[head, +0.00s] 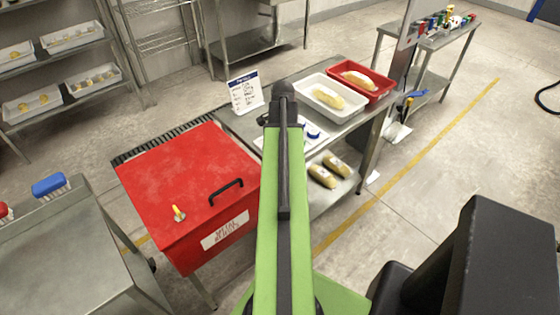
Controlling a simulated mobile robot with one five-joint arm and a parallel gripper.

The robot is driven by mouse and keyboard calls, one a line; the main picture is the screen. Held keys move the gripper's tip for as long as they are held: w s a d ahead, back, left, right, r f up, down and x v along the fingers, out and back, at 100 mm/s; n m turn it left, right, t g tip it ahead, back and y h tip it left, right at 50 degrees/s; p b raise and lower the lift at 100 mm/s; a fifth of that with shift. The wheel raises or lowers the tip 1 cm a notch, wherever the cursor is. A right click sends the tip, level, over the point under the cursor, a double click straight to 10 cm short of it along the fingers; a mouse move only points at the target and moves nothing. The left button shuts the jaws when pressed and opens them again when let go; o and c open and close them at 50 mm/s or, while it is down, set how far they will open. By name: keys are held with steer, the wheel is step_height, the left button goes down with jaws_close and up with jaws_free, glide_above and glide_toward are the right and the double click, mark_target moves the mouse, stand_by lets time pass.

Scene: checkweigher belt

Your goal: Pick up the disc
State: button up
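My gripper (283,92) is the dark end of my green arm, seen from behind over the steel table. Its fingers cannot be made out, so I cannot tell whether it is open or shut. Just right of my arm, a small round blue piece (313,134) lies on a pale surface on the table. It may be the disc, but it is too small to be sure. My arm hides part of the table around it.
A red lidded box (180,180) with a black handle stands left of my arm. A white tray (306,92) and a red tray (378,91), each holding a wrapped loaf, sit behind. A sign (245,93) stands at the back left. Wrapped loaves (322,176) lie on the lower shelf.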

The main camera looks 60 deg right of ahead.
steer(key=c, duration=1.4)
steer(key=shift+r, duration=0.1)
steer(key=shift+c, duration=0.2)
steer(key=shift+r, duration=0.1)
